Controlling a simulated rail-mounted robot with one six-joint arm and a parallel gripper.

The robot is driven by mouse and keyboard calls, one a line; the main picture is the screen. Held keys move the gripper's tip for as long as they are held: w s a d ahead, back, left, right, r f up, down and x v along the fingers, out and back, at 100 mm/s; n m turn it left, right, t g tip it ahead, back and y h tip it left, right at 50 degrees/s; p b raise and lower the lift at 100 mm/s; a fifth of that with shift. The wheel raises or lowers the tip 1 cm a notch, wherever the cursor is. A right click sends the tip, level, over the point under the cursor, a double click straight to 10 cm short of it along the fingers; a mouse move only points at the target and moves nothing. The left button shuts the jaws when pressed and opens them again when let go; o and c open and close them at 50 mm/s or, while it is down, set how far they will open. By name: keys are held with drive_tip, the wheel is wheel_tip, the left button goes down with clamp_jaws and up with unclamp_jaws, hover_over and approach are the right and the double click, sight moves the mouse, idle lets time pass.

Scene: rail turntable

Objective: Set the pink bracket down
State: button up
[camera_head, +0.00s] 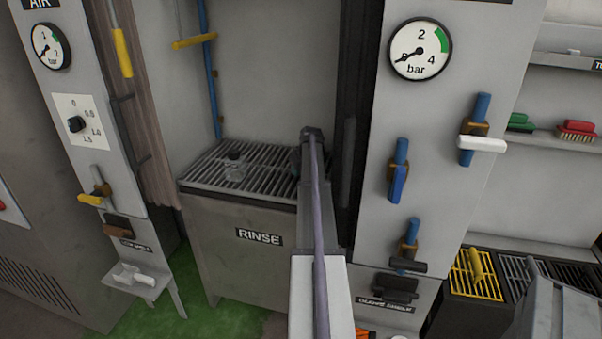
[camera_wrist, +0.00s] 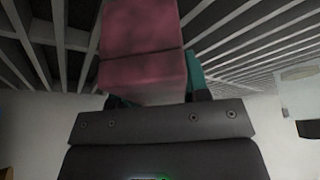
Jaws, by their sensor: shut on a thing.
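The pink bracket (camera_wrist: 143,50) fills the top middle of the wrist view, as a blocky pink shape with a step across it. My gripper (camera_wrist: 150,88), with teal fingers, is shut on it. In the head view my arm reaches over the slatted grate (camera_head: 215,180) of the rinse station, and its wrist hides the bracket and most of the gripper. A little teal (camera_head: 295,160) shows beside the wrist, at the right part of the grate. Slats show behind the bracket in the wrist view; whether it touches them I cannot tell.
The grate's front left is bare. A panel with a gauge (camera_head: 420,49) and blue-handled valves (camera_head: 398,182) rises on the right. A blue pipe (camera_head: 210,75) runs down the back wall.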

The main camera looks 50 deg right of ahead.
drive_tip(key=shift+f, duration=0.2)
drive_tip(key=o, duration=1.2)
